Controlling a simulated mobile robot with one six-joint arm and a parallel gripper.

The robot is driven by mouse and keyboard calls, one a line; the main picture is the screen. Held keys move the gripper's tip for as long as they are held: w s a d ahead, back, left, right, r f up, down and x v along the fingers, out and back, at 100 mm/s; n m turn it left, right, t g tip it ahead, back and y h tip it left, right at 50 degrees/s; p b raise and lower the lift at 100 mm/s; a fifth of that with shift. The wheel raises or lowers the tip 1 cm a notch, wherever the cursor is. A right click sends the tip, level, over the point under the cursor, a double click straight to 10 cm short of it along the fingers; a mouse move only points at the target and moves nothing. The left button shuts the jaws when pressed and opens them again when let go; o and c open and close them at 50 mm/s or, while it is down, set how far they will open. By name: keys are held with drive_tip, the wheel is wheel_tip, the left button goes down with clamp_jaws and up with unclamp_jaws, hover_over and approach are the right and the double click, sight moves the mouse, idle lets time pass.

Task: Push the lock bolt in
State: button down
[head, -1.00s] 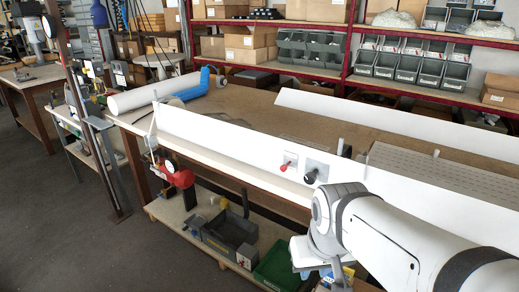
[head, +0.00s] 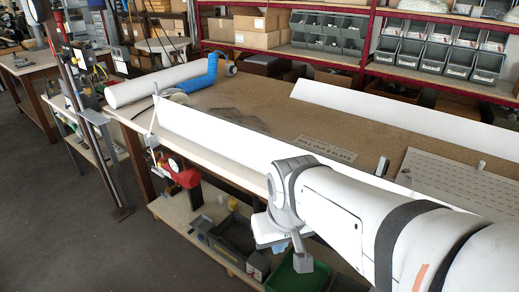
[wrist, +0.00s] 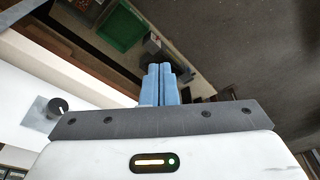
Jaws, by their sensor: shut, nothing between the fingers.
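My gripper (wrist: 160,68) shows in the wrist view with its two blue fingers shut together and nothing between them. It points out past the edge of the white panel, over the lower shelf area. A black knob on a square grey plate (wrist: 40,115) is on the white panel (wrist: 25,75), to the left of my fingers and apart from them. I cannot tell whether this knob is the lock bolt. In the head view my arm covers the part of the long white profile (head: 215,135) where the fittings sit, so no bolt shows there.
A bench (head: 270,105) carries a white roll (head: 155,85), a blue part (head: 195,83) and a second white profile (head: 370,118). A red clamp-like part (head: 183,175) hangs at the bench's front left. A green bin (head: 297,275) stands below. Open floor lies at the left.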

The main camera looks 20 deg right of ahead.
drive_tip(key=shift+s, duration=0.15)
drive_tip(key=w+d+r+n+h+p, duration=0.2)
drive_tip(key=w+d+n, duration=0.35)
drive_tip(key=n, duration=0.75)
drive_tip(key=w+d+r+n+h+p, duration=0.1)
drive_tip(key=w+d+r+n, duration=0.2)
drive_tip(key=w+n, duration=0.75)
drive_tip(key=w+d+f+n, duration=0.1)
drive_tip(key=d+f, duration=0.2)
drive_tip(key=f, duration=0.2)
drive_tip(key=w+d+f+n, duration=0.1)
drive_tip(key=w+d+f, duration=0.1)
drive_tip(key=f, duration=0.2)
drive_tip(key=shift+w+d+f, duration=0.25)
drive_tip(key=shift+d+f, duration=0.1)
drive_tip(key=shift+d, duration=0.05)
